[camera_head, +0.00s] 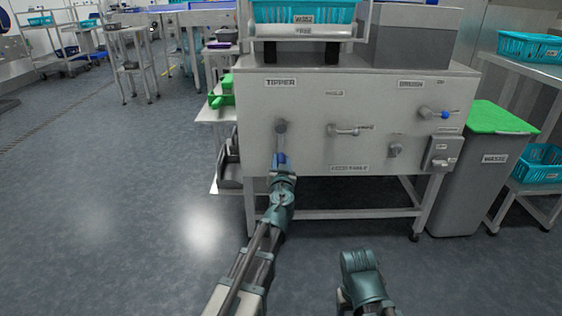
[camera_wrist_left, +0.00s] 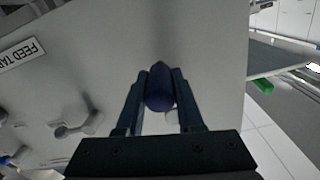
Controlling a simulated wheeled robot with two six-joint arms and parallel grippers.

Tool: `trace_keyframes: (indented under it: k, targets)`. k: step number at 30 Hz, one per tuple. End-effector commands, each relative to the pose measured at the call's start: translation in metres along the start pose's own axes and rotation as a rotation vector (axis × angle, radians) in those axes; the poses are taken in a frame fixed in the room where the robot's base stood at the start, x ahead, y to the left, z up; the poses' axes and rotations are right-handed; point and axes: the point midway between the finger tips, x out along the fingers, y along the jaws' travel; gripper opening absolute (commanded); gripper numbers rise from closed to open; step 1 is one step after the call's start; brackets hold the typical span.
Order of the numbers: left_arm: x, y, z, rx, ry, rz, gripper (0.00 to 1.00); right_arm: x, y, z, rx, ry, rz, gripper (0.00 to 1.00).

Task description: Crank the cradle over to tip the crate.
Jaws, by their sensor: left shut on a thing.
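The grey tipper machine (camera_head: 300,95) stands ahead with a "TIPPER" label at its upper left. Below that label a crank (camera_head: 281,135) hangs down with a blue handle. My left gripper (camera_head: 281,165) is shut on this handle; in the left wrist view the dark blue handle (camera_wrist_left: 160,88) sits between its two fingers (camera_wrist_left: 160,98). A teal crate (camera_head: 300,12) sits on the cradle (camera_head: 300,32) on top, and looks level; its upper part is cut off. My right gripper (camera_head: 362,275) is low in front, away from the machine, and its fingers are not clear.
Other levers and a blue knob (camera_head: 445,115) are on the same panel. A grey bin with a green lid (camera_head: 500,118) stands at the right, beside shelves with teal crates (camera_head: 530,46). A side shelf (camera_head: 215,113) with green items is at the left. The floor in front is clear.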

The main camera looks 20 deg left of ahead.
Motion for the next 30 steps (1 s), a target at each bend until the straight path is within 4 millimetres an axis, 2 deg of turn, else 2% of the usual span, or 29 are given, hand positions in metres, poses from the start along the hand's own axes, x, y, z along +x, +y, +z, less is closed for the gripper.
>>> trace_keyframes:
  k: [17,23,30]
  targets:
    - [0.000,0.011,-0.003,-0.092,0.002,0.005,0.00,-0.001,0.000,0.000,0.000,0.000,0.000,0.64]
    - [0.000,0.023,-0.009,-0.218,0.003,0.008,0.00,-0.003,0.000,0.000,0.000,0.000,0.000,0.64]
    - [0.000,0.042,-0.021,-0.445,0.002,0.010,0.00,-0.012,0.001,0.001,0.000,0.000,0.000,0.64]
